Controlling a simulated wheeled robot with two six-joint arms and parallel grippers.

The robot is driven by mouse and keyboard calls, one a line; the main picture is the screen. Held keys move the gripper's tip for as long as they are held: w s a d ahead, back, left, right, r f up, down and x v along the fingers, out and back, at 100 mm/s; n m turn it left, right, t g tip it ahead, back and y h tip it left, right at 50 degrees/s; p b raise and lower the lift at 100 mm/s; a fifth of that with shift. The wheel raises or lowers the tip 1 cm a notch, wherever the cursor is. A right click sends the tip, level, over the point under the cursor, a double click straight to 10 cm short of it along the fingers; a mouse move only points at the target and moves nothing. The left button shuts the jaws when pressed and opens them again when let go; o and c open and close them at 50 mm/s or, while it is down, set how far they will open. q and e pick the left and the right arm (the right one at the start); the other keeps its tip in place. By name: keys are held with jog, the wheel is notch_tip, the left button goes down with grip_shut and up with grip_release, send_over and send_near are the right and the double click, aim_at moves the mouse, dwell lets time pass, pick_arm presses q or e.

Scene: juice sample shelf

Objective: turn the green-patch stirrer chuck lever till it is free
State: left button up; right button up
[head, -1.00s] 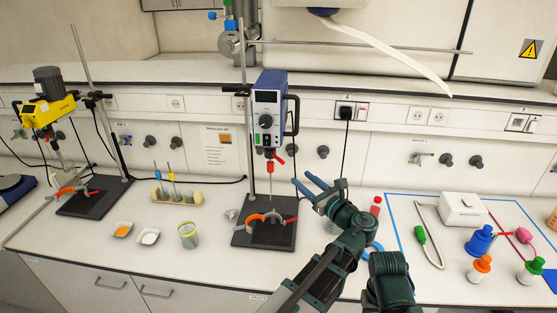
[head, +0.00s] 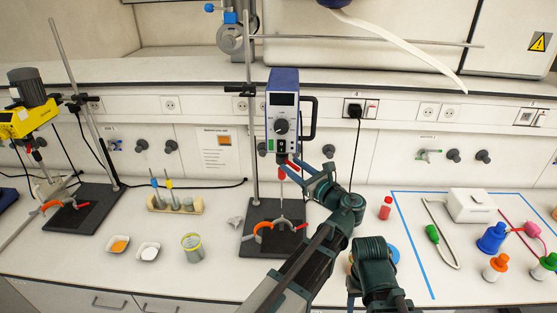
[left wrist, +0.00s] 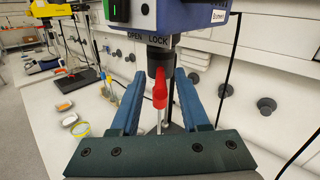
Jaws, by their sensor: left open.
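The blue-and-white stirrer (head: 283,110) hangs on a stand in the middle of the head view. In the left wrist view a green patch (left wrist: 118,10) shows on its body, with the words OPEN and LOCK above the dark chuck (left wrist: 158,62). The red chuck lever (left wrist: 160,92) sticks out from the chuck towards the wrist camera, under the LOCK side. My left gripper (left wrist: 160,76) is open, one blue finger each side of the lever, with gaps showing. In the head view the left gripper (head: 307,171) is at the chuck. My right gripper is not seen.
A yellow stirrer (head: 25,120) stands at the left. A beaker (head: 192,247) and two small dishes are left of the base. A red-capped vial (head: 386,207) and several bottles are to the right.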

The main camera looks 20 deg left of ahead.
pick_arm(q)
jog(key=shift+w+a, duration=0.3)
jog(key=shift+a, duration=0.1)
jog(key=shift+d, duration=0.15)
grip_shut()
dwell(1.0)
